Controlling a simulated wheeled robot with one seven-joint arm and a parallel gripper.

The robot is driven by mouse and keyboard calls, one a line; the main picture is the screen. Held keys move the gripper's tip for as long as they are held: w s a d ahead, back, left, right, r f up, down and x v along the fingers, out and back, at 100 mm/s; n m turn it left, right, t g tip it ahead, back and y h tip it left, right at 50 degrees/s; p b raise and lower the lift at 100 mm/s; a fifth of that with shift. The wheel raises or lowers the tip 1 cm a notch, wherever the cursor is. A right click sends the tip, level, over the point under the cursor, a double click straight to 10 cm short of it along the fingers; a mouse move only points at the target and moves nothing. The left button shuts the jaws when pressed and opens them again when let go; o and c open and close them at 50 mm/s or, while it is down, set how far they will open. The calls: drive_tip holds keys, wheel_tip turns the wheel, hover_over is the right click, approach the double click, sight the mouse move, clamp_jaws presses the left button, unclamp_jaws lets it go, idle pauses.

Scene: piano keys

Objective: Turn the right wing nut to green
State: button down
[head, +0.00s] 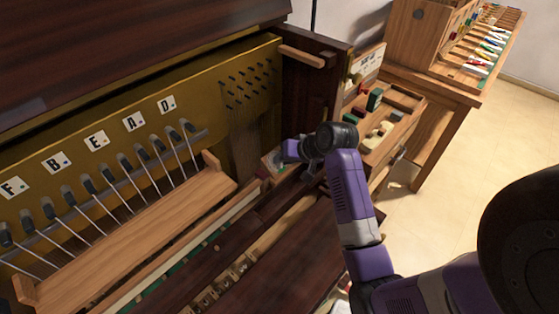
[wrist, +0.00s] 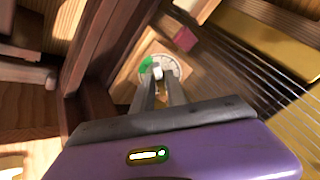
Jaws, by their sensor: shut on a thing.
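The right wing nut (wrist: 157,71) is a small pale piece at the centre of a round white dial (wrist: 172,64). The dial has a green section (wrist: 146,64) on its left side and sits on a light wooden block (wrist: 140,78). My gripper (wrist: 159,88) is shut on the wing nut, with a finger on each side. The fingers cover the lower part of the dial, and which way the nut points is hard to tell. In the head view my gripper (head: 279,157) is at the right end of the piano's inside, and the nut is hidden there.
Piano hammers (head: 142,153) and a wooden rail (head: 140,228) lie left of my gripper. A dark side wall (head: 305,100) stands close behind it. A red block (wrist: 185,38) and strings (wrist: 250,75) are near the dial. A tool tray (head: 395,115) stands at the right.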

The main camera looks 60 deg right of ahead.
drive_tip(key=shift+f, duration=0.1)
drive_tip(key=shift+n, duration=1.9)
drive_tip(key=n, duration=0.3)
drive_tip(key=c, duration=1.3)
unclamp_jaws()
drive_tip(key=shift+p, duration=0.3)
drive_tip(key=shift+p+v, duration=0.7)
drive_tip(key=shift+v, duration=0.15)
drive_tip(key=shift+p+v, duration=4.3)
drive_tip(key=shift+v, duration=0.45)
